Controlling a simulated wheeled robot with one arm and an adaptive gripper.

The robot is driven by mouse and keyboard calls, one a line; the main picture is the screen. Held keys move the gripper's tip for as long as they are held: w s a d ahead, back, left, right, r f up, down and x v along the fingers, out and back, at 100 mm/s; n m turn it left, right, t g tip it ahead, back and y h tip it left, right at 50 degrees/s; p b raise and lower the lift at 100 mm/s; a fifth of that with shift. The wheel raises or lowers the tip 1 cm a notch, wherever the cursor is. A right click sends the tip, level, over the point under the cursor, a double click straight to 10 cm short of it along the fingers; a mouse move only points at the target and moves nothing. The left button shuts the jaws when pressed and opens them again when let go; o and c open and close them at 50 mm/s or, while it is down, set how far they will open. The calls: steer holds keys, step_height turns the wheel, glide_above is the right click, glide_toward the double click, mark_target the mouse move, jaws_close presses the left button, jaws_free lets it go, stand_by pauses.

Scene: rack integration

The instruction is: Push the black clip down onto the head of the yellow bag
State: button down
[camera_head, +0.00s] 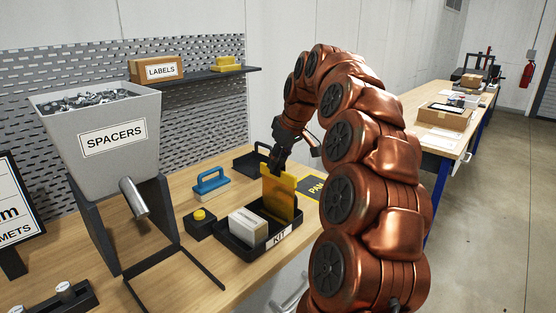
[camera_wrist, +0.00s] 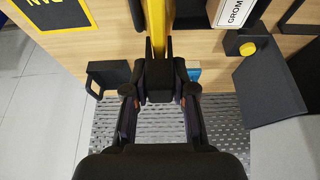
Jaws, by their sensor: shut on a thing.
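The yellow bag (camera_head: 280,197) stands upright at the back of the black kit tray (camera_head: 270,248). In the wrist view the bag shows edge-on as a narrow yellow strip (camera_wrist: 158,28). The black clip (camera_wrist: 160,82) sits between the two fingers of my gripper (camera_wrist: 160,95), lined up with the bag's top edge. My gripper (camera_head: 277,160) is shut on the clip and points down at the head of the bag. The clip meets or nearly meets the bag's head; how far it is seated is hidden.
A white box (camera_head: 248,228) lies in the kit tray. A yellow button on a black box (camera_head: 200,222), a blue-handled tool (camera_head: 210,182) and another black tray (camera_head: 250,160) are close by. The spacers hopper (camera_head: 105,140) stands left. A black and yellow panel (camera_head: 314,188) lies right.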

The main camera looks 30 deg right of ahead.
steer(key=shift+f+b, duration=0.35)
steer(key=shift+f, duration=0.25)
stand_by(0.4)
steer(key=c, duration=0.9)
jaws_free()
steer(key=v, duration=1.1)
steer(key=shift+s+d+r, duration=0.1)
steer(key=shift+s+r, duration=0.05)
steer(key=shift+r, duration=0.2)
steer(key=shift+r, duration=0.1)
